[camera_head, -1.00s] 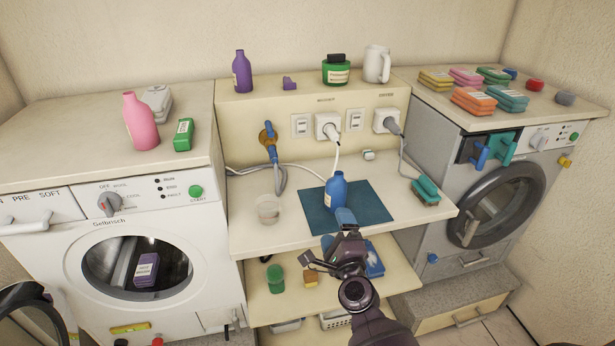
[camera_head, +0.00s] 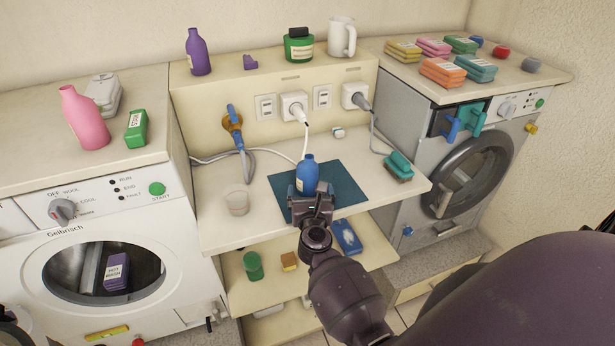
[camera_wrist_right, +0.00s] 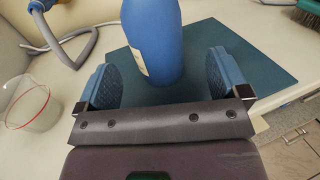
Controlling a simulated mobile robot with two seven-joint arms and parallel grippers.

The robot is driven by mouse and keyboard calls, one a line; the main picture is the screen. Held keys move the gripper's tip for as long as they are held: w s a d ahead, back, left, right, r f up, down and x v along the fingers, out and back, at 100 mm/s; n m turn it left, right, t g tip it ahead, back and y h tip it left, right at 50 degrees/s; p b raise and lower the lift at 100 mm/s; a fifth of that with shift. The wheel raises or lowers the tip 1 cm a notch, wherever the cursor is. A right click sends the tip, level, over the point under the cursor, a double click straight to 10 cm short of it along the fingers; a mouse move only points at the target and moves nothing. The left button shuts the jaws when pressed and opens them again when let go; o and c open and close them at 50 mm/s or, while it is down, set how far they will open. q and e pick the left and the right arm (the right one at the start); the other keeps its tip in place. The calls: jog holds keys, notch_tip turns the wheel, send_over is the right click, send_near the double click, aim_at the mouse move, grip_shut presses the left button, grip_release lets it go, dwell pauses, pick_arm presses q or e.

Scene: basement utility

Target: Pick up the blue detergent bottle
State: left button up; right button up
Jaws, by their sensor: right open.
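The blue detergent bottle (camera_head: 307,176) stands upright on a dark teal mat (camera_head: 343,186) on the middle counter. My right gripper (camera_head: 312,198) is just in front of the bottle and hides its lower part in the head view. In the right wrist view the bottle (camera_wrist_right: 152,42) stands between and slightly beyond the two blue finger pads of my open right gripper (camera_wrist_right: 158,80). Gaps show between the bottle and both pads. The bottle's top is cut off there. My left gripper is not clearly in view.
A clear cup (camera_head: 237,200) stands left of the mat. A green brush (camera_head: 399,166) lies to its right. Sockets with plugs and cables (camera_head: 294,106) are behind. A lower shelf (camera_head: 235,285) holds a green container (camera_head: 253,266) and a sponge (camera_head: 289,261).

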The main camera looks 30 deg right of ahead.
aim_at(308, 184)
jog(key=shift+x, duration=2.95)
jog(key=shift+w+a+r, duration=0.1)
jog(key=shift+a, duration=0.05)
jog(key=c, duration=1.1)
